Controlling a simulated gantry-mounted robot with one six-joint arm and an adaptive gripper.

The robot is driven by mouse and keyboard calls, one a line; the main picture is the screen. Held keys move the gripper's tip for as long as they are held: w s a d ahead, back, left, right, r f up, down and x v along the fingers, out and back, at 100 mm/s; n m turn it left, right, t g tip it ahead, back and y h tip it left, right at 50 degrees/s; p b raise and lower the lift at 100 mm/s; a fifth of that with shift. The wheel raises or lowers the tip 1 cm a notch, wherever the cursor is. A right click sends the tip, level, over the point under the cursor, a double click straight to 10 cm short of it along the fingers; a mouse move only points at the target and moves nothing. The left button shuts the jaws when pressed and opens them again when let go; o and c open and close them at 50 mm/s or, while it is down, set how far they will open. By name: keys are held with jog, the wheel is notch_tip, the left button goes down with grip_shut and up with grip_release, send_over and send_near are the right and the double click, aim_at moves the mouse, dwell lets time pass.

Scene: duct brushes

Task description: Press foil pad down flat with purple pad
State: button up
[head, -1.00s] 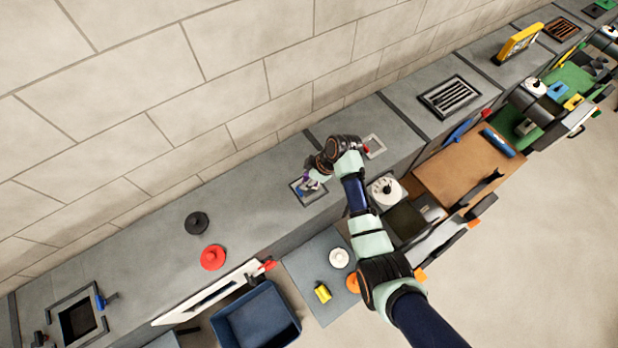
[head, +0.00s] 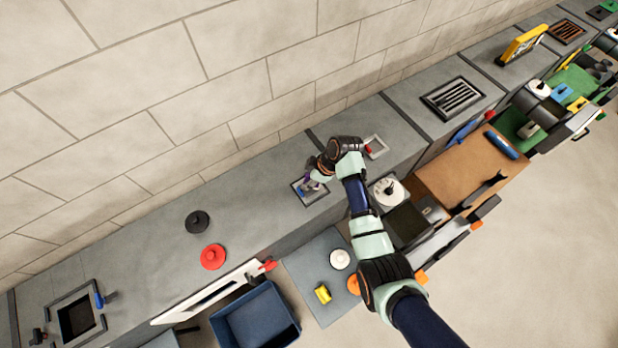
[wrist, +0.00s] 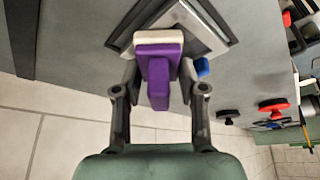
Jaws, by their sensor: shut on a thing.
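My gripper (wrist: 158,98) is shut on the handle of the purple pad (wrist: 160,68), which has a pale layer along its far edge. The pad is over the silvery foil pad (wrist: 195,30), which lies within a dark square frame on the grey duct. I cannot tell whether the purple pad touches the foil. The purple pad hides part of the foil. In the head view my gripper (head: 315,179) is over that same frame, and my wrist hides most of the purple pad. A small blue piece (wrist: 202,67) shows at the frame's edge in the wrist view.
A red knobbed disc (head: 212,256) and a black one (head: 198,221) stand on the duct to the left. A smaller square frame (head: 375,147) is to the right. A blue bin (head: 256,315) and a grey tray with small items are below the duct.

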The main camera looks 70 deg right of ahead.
jog(key=shift+f, duration=0.55)
dwell(1.0)
notch_tip(320, 180, up, 7)
jog(key=p, duration=0.6)
jog(key=shift+r, duration=0.2)
jog(key=shift+f, duration=0.1)
